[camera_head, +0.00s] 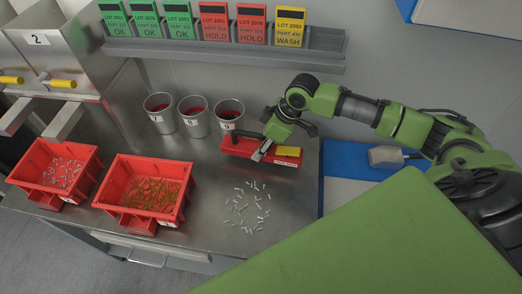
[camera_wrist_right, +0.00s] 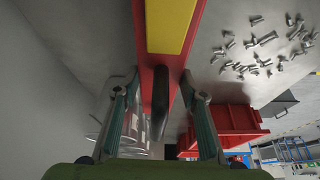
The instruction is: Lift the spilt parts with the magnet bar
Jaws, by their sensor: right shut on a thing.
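The magnet bar (camera_head: 236,146) is red with a yellow patch on top, at the back right of the steel bench. My right gripper (camera_head: 264,148) is over its middle and shut on it. In the right wrist view the bar (camera_wrist_right: 145,40) runs up between the two fingers, with a dark rounded grip (camera_wrist_right: 160,95) between them. I cannot tell whether the bar rests on the bench or is just above it. The spilt parts (camera_head: 247,206) are small silver screws, scattered loosely on the bench in front of the bar; they also show in the right wrist view (camera_wrist_right: 265,45). My left gripper is out of view.
Two red bins with small parts, one at far left (camera_head: 22,174) and one beside it (camera_head: 109,184), stand on the bench. Several metal cups (camera_head: 196,124) with red insides stand behind, below a rack of lot cards (camera_head: 215,43). A blue mat (camera_head: 345,158) lies right of the bar.

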